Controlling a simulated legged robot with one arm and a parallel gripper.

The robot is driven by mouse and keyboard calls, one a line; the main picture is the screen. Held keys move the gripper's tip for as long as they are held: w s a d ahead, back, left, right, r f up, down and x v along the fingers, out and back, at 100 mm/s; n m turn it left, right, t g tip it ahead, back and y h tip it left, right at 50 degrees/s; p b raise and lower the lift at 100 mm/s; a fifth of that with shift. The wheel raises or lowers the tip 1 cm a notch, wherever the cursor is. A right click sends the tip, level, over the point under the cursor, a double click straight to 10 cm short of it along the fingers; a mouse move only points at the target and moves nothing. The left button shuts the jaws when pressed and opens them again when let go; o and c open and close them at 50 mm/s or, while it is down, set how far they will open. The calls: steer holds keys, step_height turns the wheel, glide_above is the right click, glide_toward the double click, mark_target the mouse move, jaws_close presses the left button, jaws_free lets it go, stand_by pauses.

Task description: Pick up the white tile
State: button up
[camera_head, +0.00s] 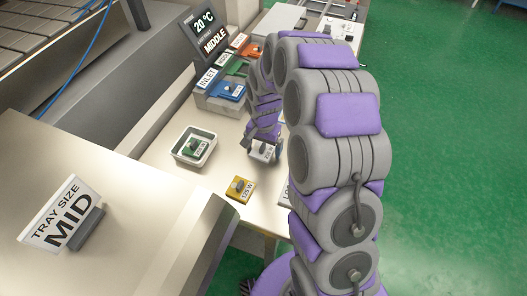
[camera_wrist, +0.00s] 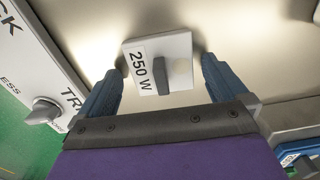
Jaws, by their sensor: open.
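The white tile (camera_wrist: 181,48) is a flat square plate marked "250 W" with a dark grey block handle (camera_wrist: 163,66) on its face. In the wrist view it lies on the pale bench top between my gripper's two blue-grey fingers. My gripper (camera_wrist: 160,68) is open, with one finger on each side of the tile and a visible gap on both sides. In the head view my gripper (camera_head: 263,145) is over the white tile (camera_head: 262,153), hiding part of it.
A yellow tile (camera_head: 240,188) lies nearby. A white tray (camera_head: 179,156) holds a green tile (camera_head: 194,147). A "TRAY SIZE MID" sign (camera_head: 62,214) stands left.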

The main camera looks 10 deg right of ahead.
steer(key=shift+a, duration=0.25)
steer(key=shift+c, duration=0.5)
steer(key=shift+a, duration=0.15)
steer(key=shift+c, duration=1.4)
steer(key=shift+d, duration=0.2)
steer(key=c, duration=0.7)
steer(key=shift+c, duration=0.2)
